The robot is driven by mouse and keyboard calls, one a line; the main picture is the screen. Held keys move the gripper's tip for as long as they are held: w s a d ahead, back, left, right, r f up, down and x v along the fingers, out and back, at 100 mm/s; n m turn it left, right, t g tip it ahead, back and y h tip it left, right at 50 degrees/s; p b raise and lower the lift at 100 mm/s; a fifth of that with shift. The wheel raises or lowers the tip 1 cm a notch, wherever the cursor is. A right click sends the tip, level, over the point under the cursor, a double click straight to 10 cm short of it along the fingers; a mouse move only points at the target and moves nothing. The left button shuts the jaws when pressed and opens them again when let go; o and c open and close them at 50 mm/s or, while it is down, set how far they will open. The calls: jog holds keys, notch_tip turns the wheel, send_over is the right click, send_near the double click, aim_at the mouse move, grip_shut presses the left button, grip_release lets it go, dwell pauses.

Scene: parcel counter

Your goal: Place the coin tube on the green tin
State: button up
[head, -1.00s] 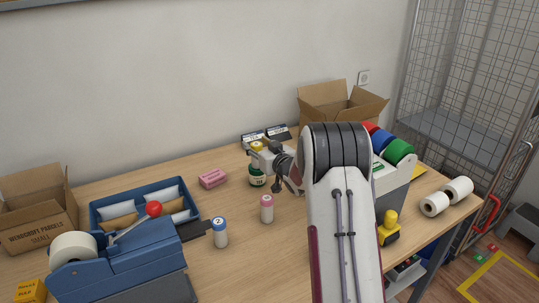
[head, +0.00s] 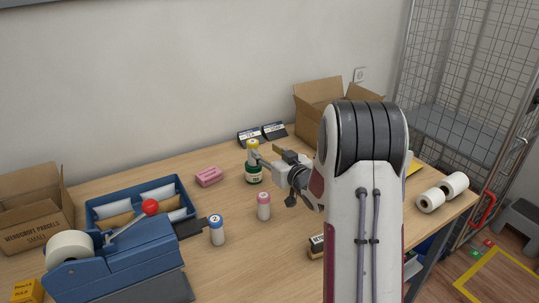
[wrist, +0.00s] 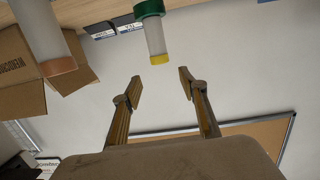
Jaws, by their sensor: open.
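The coin tube (head: 253,143), pale with a yellow cap, stands upright on the green tin (head: 254,175) near the back of the counter. In the wrist view the scene is upside down, and the coin tube (wrist: 156,38) meets the green tin (wrist: 148,8) at the top. My gripper (head: 262,160) is beside the tube, on its right in the head view, and partly covers its lower part. In the wrist view my gripper (wrist: 160,80) has its fingers spread and empty, with the tube beyond the fingertips and apart from them.
A pink-capped tube (head: 263,206) and a blue-capped tube (head: 217,230) stand in front. A pink block (head: 209,177) lies left of the tin, with dark signs (head: 262,133) behind. A blue tray (head: 95,217), a tape dispenser (head: 120,270) and open cartons (head: 320,105) stand around.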

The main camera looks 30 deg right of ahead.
jog(key=shift+s+r, duration=0.1)
jog(key=shift+s, duration=0.6)
jog(key=shift+a+r, duration=0.1)
jog(key=shift+r, duration=0.05)
jog(key=s+a+r+g+h, duration=0.1)
jog(key=s+a+r+g, duration=0.3)
jog(key=s, duration=0.3)
jog(key=s+a+r+g+h, duration=0.1)
jog(key=s+a+r, duration=0.4)
jog(key=s+a, duration=0.1)
jog(key=s+a+f+g+y, duration=0.1)
jog(key=s+a, duration=0.3)
jog(key=s, duration=0.5)
jog(key=s+a+f+g, duration=0.1)
jog(key=s+a, duration=0.4)
jog(key=s, duration=0.5)
jog(key=s+a+f+g+y, duration=0.1)
jog(key=s+a+f+g, duration=0.1)
jog(key=s+a, duration=0.3)
jog(key=s+g, duration=0.1)
jog(key=s, duration=0.3)
jog(key=shift+s+a+g+y, duration=0.25)
jog(key=shift+s+g+y, duration=0.05)
jog(key=shift+s, duration=0.1)
